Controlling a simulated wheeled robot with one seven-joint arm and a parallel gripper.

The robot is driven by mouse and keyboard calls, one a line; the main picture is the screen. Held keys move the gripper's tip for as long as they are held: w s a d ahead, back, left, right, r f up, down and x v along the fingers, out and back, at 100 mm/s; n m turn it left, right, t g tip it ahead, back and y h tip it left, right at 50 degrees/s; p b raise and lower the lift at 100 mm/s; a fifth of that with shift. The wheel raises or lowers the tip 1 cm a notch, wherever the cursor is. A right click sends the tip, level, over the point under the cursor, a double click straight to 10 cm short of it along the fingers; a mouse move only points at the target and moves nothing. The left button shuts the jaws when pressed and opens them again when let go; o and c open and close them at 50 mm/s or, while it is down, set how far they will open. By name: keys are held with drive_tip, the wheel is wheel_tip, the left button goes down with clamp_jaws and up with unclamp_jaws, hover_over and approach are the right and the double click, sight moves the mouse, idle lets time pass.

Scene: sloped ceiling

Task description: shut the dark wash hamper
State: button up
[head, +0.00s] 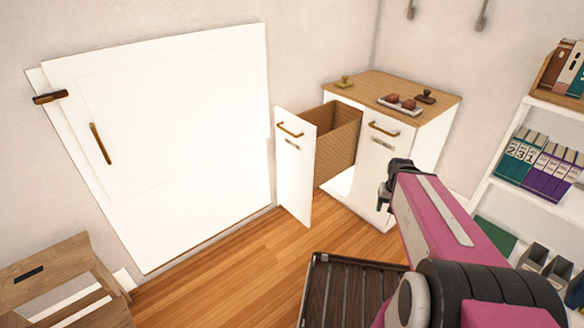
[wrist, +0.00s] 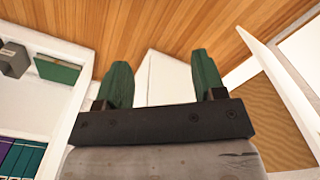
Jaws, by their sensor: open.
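The wash hamper is a brown woven pull-out bin (head: 338,135) behind a white front (head: 294,170) with a brass-coloured handle and a small label plate, too small to read. It stands out from the left half of a white cabinet (head: 425,150) with a wooden top. The right front (head: 375,150) of the cabinet is shut. My gripper (head: 386,198) is open and empty, to the right of the pulled-out front and before the right one. In the wrist view, the green fingers (wrist: 161,78) are spread; the woven bin (wrist: 245,108) and its white front (wrist: 288,92) are on the right.
A tray (head: 399,105) with brown items and stamp-like items stand on the cabinet. A shelf (head: 510,190) with binders is at the right, a wooden stand (head: 60,265) at lower left. A white wall panel (head: 180,140) is left. Wood floor (head: 240,255) is clear before the hamper.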

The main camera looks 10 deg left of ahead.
drive_tip(key=shift+w+a, duration=0.1)
drive_tip(key=shift+w, duration=0.05)
drive_tip(key=c, duration=0.5)
drive_tip(key=shift+w+a+n, duration=0.3)
drive_tip(key=shift+w+n, duration=0.05)
drive_tip(key=shift+n, duration=0.05)
drive_tip(key=c, duration=0.5)
drive_tip(key=w+a+n+h, duration=0.1)
drive_tip(key=w+a+n, duration=0.2)
drive_tip(key=w+a+n+h, duration=0.2)
drive_tip(key=a+n, duration=0.1)
drive_tip(key=shift+w+a+t+h, duration=0.2)
drive_tip(key=shift+w+t+h, duration=0.1)
drive_tip(key=shift+w, duration=0.1)
clamp_jaws()
drive_tip(key=n+t+h, duration=0.6)
drive_tip(key=n+t, duration=0.6)
drive_tip(key=n, duration=1)
approach(293, 136)
drive_tip(key=x, duration=0.7)
drive_tip(key=shift+w+d+f, duration=0.1)
drive_tip(key=shift+d, duration=0.2)
